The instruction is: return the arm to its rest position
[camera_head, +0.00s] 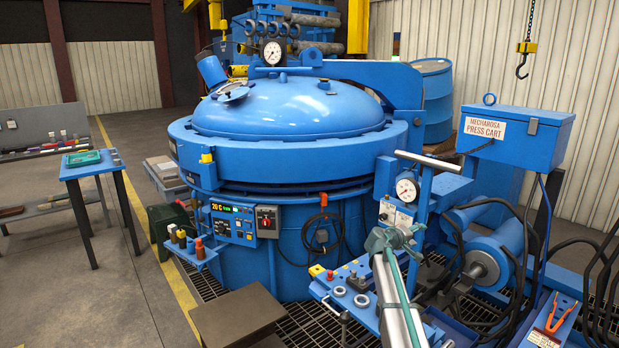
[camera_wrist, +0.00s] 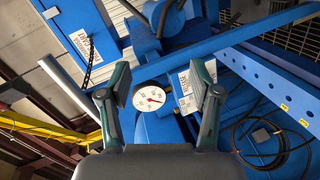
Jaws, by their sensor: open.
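My gripper (camera_head: 394,238) is in the lower right of the head view, in front of the press cart's gauge and a white label plate. In the wrist view my gripper (camera_wrist: 160,85) shows two green-grey fingers spread apart with nothing held between them. The round white gauge (camera_wrist: 149,97) appears between the fingers, farther off. The same gauge (camera_head: 406,190) stands just above my gripper in the head view. Whether the gripper touches the cart behind it cannot be told.
The blue pit furnace (camera_head: 290,107) with its closed domed lid fills the middle. The press cart box (camera_head: 517,135), a T-handle (camera_head: 427,161) and black hoses crowd the right. A brown block (camera_head: 238,315) lies in front. Open floor is at left, beside a small blue table (camera_head: 88,168).

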